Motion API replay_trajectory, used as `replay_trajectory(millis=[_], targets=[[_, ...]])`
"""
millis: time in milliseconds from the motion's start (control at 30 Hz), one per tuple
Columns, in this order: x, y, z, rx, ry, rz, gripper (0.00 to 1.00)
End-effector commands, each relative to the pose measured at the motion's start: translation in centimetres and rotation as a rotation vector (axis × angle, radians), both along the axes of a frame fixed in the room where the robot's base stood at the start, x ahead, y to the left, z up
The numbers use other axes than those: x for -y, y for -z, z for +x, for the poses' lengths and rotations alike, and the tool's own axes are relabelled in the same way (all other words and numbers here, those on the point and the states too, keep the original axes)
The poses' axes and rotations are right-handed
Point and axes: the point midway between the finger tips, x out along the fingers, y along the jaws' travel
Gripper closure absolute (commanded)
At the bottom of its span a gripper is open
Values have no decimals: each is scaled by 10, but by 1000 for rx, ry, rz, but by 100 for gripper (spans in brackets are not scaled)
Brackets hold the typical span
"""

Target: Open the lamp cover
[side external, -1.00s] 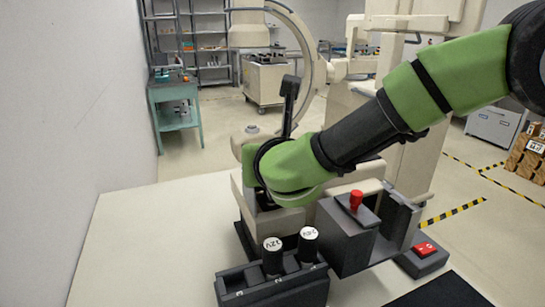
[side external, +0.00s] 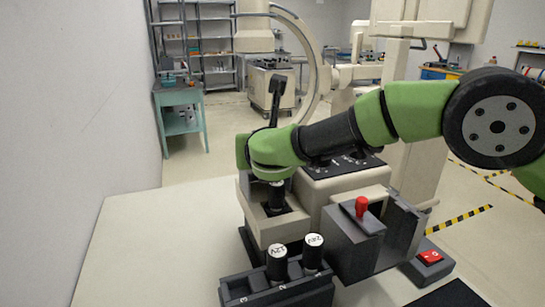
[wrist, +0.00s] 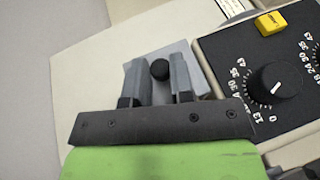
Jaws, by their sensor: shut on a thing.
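My gripper (wrist: 161,85) is shut, with a small black round knob (wrist: 160,69) between its two grey fingers. A grey plate (wrist: 135,66) shows around the knob in the wrist view. I cannot tell for sure which part is the lamp cover. In the side view my gripper (side external: 276,197) is over an open beige compartment (side external: 291,224) of the beige machine (side external: 345,187). A dark upright piece shows under my green wrist there; I cannot tell whether it is a finger or a held part. The fingertips and knob are not clear in that view.
Black lamps marked 12V (side external: 277,265) and 24V (side external: 313,254) stand in a dark rack (side external: 275,293) in front. A grey box with a red knob (side external: 361,206) and a red switch (side external: 431,257) are to the right. The white table is clear at left.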

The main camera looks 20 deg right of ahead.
Motion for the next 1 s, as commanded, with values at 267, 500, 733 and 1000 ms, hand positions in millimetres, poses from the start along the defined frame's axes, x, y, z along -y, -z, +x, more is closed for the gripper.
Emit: replay_trajectory(millis=[267,500,733,1000], targets=[[-1,0,19,1,-9,0,100],[-1,0,21,1,-11,-1,100],[-1,0,20,1,-10,0,52],[0,0,20,1,-7,1,52]])
